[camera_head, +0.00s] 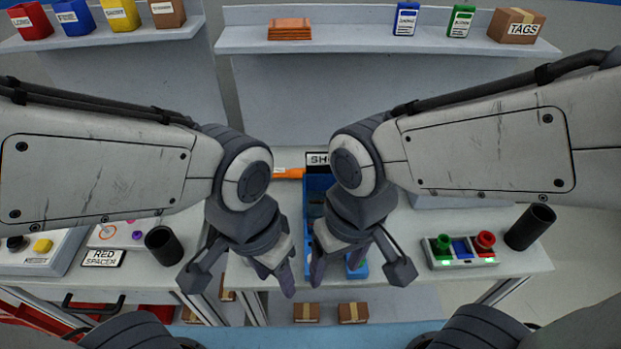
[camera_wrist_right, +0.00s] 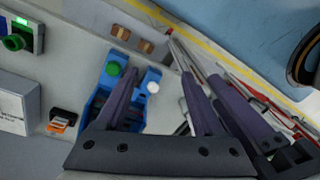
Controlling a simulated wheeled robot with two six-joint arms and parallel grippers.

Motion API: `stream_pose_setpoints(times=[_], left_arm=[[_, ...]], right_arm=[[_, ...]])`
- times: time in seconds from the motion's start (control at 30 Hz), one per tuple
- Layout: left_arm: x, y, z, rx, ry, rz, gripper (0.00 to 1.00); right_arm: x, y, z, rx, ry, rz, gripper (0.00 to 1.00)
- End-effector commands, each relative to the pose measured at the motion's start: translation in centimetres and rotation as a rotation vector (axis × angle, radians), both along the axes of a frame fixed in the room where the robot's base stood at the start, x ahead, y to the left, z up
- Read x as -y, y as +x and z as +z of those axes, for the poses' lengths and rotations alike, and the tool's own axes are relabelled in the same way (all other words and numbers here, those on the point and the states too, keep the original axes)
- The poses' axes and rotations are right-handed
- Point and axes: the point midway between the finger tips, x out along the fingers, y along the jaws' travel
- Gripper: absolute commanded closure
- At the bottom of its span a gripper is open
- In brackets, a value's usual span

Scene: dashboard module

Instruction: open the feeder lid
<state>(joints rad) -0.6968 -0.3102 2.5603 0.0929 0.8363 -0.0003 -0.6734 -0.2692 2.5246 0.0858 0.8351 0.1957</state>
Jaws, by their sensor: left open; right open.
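A blue open-topped box (camera_head: 318,184), partly hidden by my right arm, stands mid-table in the head view, below a sign of which only "SH" reads. In the right wrist view a blue unit (camera_wrist_right: 96,106) has a green knob (camera_wrist_right: 114,69) and a white knob (camera_wrist_right: 153,87). I cannot tell which part is the feeder lid. My left gripper (camera_head: 277,274) is open and empty, pointing down left of the box. My right gripper (camera_head: 334,262) is open, over the box's near part; it also shows in the right wrist view (camera_wrist_right: 158,80). I cannot tell whether it touches anything.
A button panel (camera_head: 460,250) and a black cup (camera_head: 530,227) stand at right. Another black cup (camera_head: 164,246) and a "RED SPACER" sign (camera_head: 98,258) are at left. A shelf (camera_head: 340,40) runs along the back. My grippers are close together.

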Motion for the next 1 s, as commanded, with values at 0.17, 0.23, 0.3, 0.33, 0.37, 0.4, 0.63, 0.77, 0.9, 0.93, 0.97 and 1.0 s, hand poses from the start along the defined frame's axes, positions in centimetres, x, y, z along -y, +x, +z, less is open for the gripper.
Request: stream_pose_setpoints(times=[0.17, 0.23, 0.3, 0.33, 0.37, 0.4, 0.63, 0.77, 0.9, 0.93, 0.97, 1.0], left_arm=[[0.0, 0.0, 3.6, 0.000, 0.000, 0.000, 0.50], [0.0, 0.0, 4.7, 0.000, 0.000, 0.000, 0.50], [0.0, 0.0, 5.9, 0.000, 0.000, 0.001, 0.50], [0.0, 0.0, 6.3, 0.000, 0.000, 0.001, 0.50], [0.0, 0.0, 6.8, 0.000, 0.000, 0.001, 0.50], [0.0, 0.0, 7.5, 0.000, 0.000, 0.001, 0.50], [0.0, 0.0, 10.2, 0.000, 0.000, 0.001, 0.50], [0.0, 0.0, 11.0, 0.000, 0.000, 0.001, 0.50], [0.0, 0.0, 11.2, 0.000, 0.000, 0.001, 0.50], [0.0, 0.0, 11.2, 0.000, 0.000, 0.001, 0.50], [0.0, 0.0, 11.2, 0.000, 0.000, 0.001, 0.50], [0.0, 0.0, 11.3, 0.000, 0.000, 0.001, 0.50]], right_arm=[[-0.5, 3.8, 3.5, -0.038, -0.020, -0.542, 0.31], [-0.5, 5.5, 4.5, -0.052, -0.027, -0.794, 0.31], [-0.4, 7.1, 5.5, -0.064, -0.032, -1.047, 0.31], [-0.4, 7.9, 5.9, -0.069, -0.035, -1.155, 0.31], [-0.3, 8.6, 6.2, -0.074, -0.037, -1.264, 0.31], [-0.1, 9.5, 6.7, -0.079, -0.038, -1.407, 0.31], [1.1, 14.1, 8.3, -0.098, -0.042, -2.105, 0.31], [1.6, 15.5, 8.6, -0.100, -0.038, -2.338, 0.31], [1.9, 16.1, 8.4, -0.101, -0.037, -2.451, 0.31], [2.0, 16.2, 8.2, -0.101, -0.037, -2.460, 0.31], [2.0, 16.2, 7.9, -0.101, -0.037, -2.465, 0.31], [2.0, 16.2, 7.5, -0.101, -0.040, -2.468, 0.31]])
